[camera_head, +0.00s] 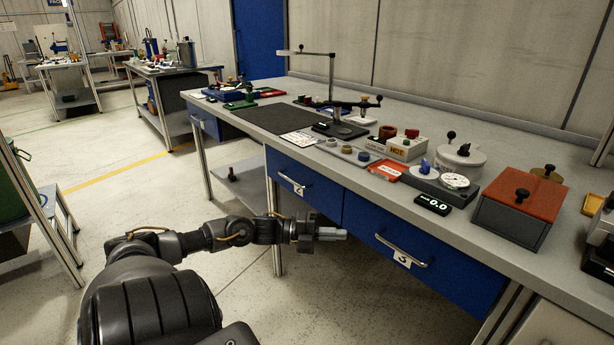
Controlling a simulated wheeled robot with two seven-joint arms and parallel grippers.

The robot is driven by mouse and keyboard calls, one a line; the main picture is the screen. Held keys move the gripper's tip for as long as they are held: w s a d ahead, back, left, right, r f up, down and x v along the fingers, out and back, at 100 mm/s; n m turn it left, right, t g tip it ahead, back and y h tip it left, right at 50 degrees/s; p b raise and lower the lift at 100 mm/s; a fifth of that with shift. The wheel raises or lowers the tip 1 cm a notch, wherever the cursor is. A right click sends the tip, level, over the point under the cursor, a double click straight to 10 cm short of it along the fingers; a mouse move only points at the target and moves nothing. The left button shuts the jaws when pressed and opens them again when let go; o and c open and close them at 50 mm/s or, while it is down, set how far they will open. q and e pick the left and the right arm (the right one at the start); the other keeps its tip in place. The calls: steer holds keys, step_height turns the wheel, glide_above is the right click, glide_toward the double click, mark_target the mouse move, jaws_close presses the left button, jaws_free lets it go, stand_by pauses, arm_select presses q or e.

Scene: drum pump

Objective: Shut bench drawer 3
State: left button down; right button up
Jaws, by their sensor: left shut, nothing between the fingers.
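Bench drawer 3 (450,277) is the blue front under the right part of the near bench, with a metal handle (401,251) and a white label reading 3 (402,259). Its front looks roughly in line with the drawer beside it; I cannot tell whether a small gap is left. My left gripper (335,234) is shut and empty. In the picture it is left of the drawer 3 handle, near the drawer's lower left corner, and appears apart from the handle. My right gripper is not in view.
Blue drawer 2 (298,184) is left of drawer 3. The bench top (230,122) carries a dark mat, a stand, a display (432,205) and a red-lidded box (520,208). A bench leg (275,225) stands behind my left arm. The floor in front is clear.

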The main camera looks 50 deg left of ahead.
arm_select(q)
steer(key=shift+p+v, duration=0.45)
steer(key=shift+v, duration=2.35)
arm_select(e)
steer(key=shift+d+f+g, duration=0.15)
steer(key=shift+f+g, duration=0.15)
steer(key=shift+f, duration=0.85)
